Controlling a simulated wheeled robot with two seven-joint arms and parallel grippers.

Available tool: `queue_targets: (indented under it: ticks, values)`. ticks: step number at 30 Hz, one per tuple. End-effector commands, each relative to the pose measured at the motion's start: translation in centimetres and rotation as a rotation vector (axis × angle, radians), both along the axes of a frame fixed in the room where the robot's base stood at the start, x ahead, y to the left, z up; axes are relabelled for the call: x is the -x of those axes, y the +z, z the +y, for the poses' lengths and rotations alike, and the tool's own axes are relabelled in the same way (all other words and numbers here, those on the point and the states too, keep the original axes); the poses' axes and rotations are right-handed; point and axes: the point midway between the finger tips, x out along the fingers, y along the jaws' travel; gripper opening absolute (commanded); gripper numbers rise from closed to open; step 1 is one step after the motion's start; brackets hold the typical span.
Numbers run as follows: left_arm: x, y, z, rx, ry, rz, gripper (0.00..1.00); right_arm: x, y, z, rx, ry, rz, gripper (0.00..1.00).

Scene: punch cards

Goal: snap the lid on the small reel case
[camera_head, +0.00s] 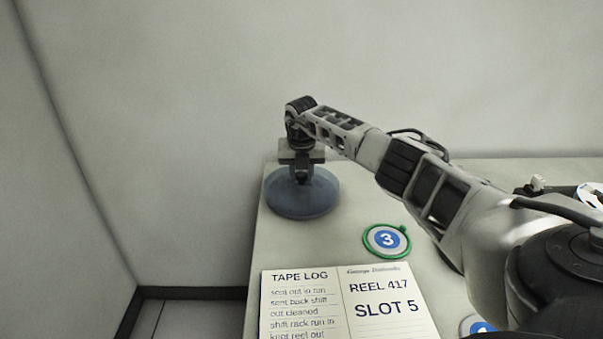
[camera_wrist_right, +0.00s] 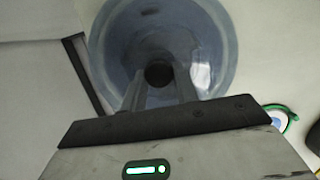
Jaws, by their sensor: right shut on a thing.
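A round, see-through bluish lid (camera_head: 302,203) is at the table's back left corner; it fills the top of the right wrist view (camera_wrist_right: 215,40). My right gripper (camera_head: 302,178) points down at its middle. In the right wrist view the fingers (camera_wrist_right: 158,88) are shut on the lid's dark knob (camera_wrist_right: 158,74). I cannot tell whether the small reel case is under the lid, or whether the lid rests on anything. My left gripper is not in view.
The pale table (camera_head: 345,235) has its left edge close to the lid. A green ring lies around a blue "3" marker (camera_head: 387,239). An open tape log (camera_head: 345,300) reads "REEL 417, SLOT 5". Another blue marker (camera_head: 478,328) is partly hidden. My right arm crosses the table's right side.

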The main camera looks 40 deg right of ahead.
Motion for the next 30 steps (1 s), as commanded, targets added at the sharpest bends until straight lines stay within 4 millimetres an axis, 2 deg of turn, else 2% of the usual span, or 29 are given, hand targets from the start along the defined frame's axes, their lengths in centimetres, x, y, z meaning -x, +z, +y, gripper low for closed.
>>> queue_targets:
  ticks: [14,30]
  values:
    - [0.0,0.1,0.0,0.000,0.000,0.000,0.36,0.0,0.0,-0.1,0.000,-0.001,-0.001,0.12]
    - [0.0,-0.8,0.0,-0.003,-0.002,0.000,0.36,0.0,-1.4,0.0,0.000,0.000,0.000,0.12]
